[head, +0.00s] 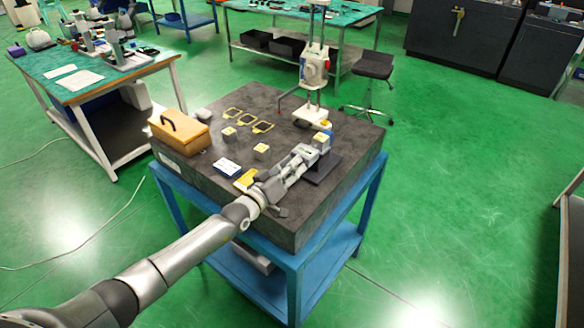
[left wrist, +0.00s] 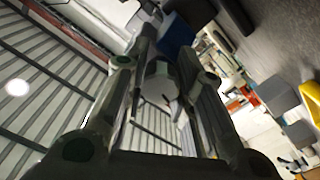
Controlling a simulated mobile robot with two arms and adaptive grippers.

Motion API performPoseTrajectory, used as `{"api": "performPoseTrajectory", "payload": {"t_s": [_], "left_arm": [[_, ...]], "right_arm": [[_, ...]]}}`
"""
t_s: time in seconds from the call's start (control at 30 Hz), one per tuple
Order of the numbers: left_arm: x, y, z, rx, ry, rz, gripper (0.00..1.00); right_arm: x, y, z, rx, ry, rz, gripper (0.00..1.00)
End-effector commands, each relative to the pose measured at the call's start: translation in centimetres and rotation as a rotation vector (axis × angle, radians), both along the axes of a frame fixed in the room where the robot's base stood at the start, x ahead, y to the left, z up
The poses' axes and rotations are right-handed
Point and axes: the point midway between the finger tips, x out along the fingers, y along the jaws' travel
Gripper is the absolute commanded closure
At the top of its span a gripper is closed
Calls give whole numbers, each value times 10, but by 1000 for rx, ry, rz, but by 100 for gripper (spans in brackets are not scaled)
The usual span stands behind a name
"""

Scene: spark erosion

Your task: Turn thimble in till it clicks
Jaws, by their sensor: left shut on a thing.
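My left gripper (head: 303,153) reaches over the front right of a dark granite plate and is shut at a small device there. Its fingers also show in the left wrist view (left wrist: 165,62), close around a small grey part that I cannot make out clearly. In the head view the device stands on a dark flat base (head: 321,171), with a pale, yellow-topped piece (head: 322,140) just beyond my fingertips. The thimble cannot be told apart, as my fingers cover that spot. My right gripper is not in view.
The granite plate (head: 348,143) sits on a blue stand (head: 293,270). It carries a wooden box (head: 180,131), yellow frames (head: 248,122), small yellow-topped blocks (head: 261,151), a card (head: 227,166) and a tall white instrument (head: 314,72). Green floor is free to the right.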

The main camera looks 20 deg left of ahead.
Motion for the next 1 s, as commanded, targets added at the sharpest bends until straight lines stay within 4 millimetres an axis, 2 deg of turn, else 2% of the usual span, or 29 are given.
{"api": "performPoseTrajectory", "payload": {"t_s": [0.3,0.83,0.87,1.0], "left_arm": [[-1,0,-2,112,-37,-1,100],[-1,0,-1,133,-45,-1,100],[-1,0,-1,133,-45,-1,74],[0,0,-1,131,-45,0,55]], "right_arm": [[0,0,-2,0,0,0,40],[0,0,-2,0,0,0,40],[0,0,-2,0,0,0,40],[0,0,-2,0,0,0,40]]}}
